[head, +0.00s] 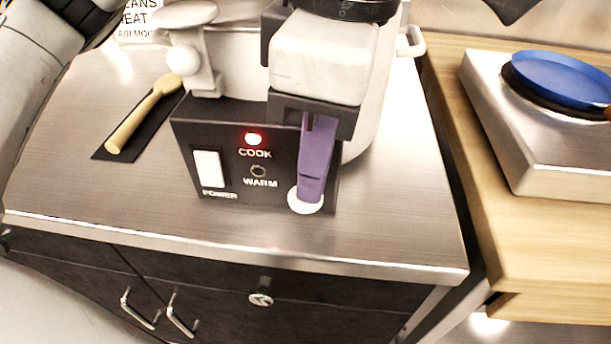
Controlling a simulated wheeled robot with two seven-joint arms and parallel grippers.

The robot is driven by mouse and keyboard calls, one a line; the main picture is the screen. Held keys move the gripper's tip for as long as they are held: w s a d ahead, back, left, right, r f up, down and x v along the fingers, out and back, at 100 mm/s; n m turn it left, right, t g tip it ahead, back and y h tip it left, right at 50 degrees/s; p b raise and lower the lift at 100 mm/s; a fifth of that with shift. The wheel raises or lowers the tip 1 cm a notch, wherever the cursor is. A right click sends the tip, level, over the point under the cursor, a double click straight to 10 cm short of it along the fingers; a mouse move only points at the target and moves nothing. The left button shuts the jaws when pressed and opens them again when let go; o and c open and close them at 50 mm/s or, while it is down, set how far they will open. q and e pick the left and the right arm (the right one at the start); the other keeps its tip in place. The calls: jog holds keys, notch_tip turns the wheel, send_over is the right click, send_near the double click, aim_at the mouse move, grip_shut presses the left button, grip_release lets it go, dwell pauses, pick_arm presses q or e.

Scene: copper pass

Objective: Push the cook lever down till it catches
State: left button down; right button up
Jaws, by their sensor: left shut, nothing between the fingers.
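The cooker's black front panel (226,160) faces me on the steel counter, with the pale cooker body (378,105) behind it. The white round knob of the cook lever (304,205) sits low at the panel's right side. The COOK lamp (252,139) glows red and the WARM lamp (258,171) is dark. A white POWER switch (208,168) is at the left. My left gripper (311,193) points down from above, its purple fingers shut and empty. Its tips overlap the knob's top and hide the lever's track; they appear to touch it. My right gripper is not in view.
A wooden spoon (143,115) lies on a dark mat (107,152) left of the cooker. Across a gap at the right, a wooden counter (520,250) holds a steel stove (570,165) with a blue pan (560,78). The counter's front strip is clear.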

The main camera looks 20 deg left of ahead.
pick_arm(q)
jog(key=shift+d+r, duration=0.2)
jog(key=shift+d, duration=0.2)
jog(key=shift+w+d+r+p, duration=0.15)
jog(key=shift+d+p, duration=0.15)
jog(key=shift+d, duration=0.25)
jog(key=shift+w+d+r+p, duration=0.15)
jog(key=shift+d+p, duration=0.1)
jog(key=shift+d, duration=0.25)
notch_tip(320, 180, up, 10)
jog(key=d+p, duration=0.1)
jog(key=p, duration=0.1)
jog(key=shift+r+p, duration=0.15)
jog(key=shift+p, duration=0.15)
